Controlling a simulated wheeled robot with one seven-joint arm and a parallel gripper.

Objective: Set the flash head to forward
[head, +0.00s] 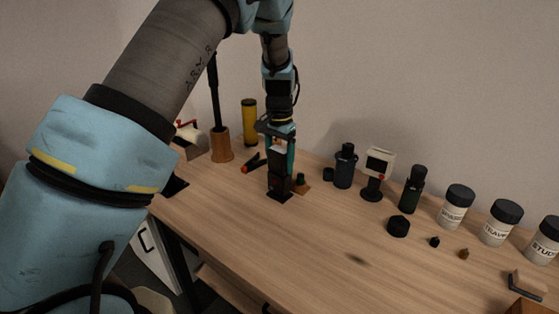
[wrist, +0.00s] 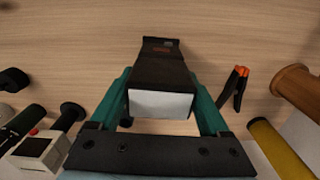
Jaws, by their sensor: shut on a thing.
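The flash is a dark upright unit (head: 280,178) standing on a flat black foot on the wooden table. Its black head (wrist: 160,72) has a white panel (wrist: 160,104) that faces up toward my wrist camera. My gripper (head: 278,152) comes down from above, with a teal finger on each side of the head. It is shut on the flash head, and in the wrist view my gripper (wrist: 160,92) has both fingers against its sides. The fingers and palm hide part of the head in the head view.
A black and orange clamp (head: 253,163) lies close left of the flash, with a yellow cylinder (head: 249,122) and wooden holder (head: 222,145) behind. A small brown-based item (head: 300,184) stands close right. Black bottles, a white-headed device (head: 378,165) and labelled jars (head: 455,208) line the right. The front middle is clear.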

